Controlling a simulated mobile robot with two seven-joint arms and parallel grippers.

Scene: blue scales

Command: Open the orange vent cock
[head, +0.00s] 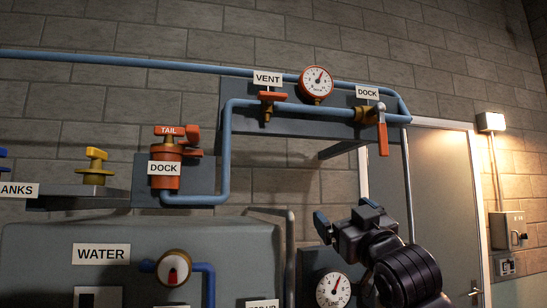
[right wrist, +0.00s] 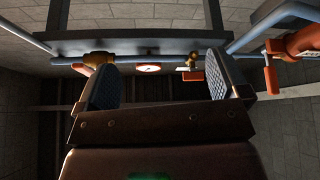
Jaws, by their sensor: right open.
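The orange vent cock (head: 268,97) sits on the blue pipe under the VENT label, its flat orange handle lying level above a brass body. In the right wrist view the vent cock (right wrist: 190,75) shows beyond the fingers, near the right finger. My right gripper (head: 346,216) is open and empty, below and to the right of the vent cock, well apart from it. In the right wrist view its two blue-padded fingers (right wrist: 158,82) are spread wide. My left gripper is not in view.
A red-rimmed gauge (head: 316,83) is right of the vent cock. The DOCK valve (head: 382,135) with a hanging orange lever is further right. The red TAIL valve (head: 168,140) is at left. A grey bracket (head: 352,148) juts out below the pipe.

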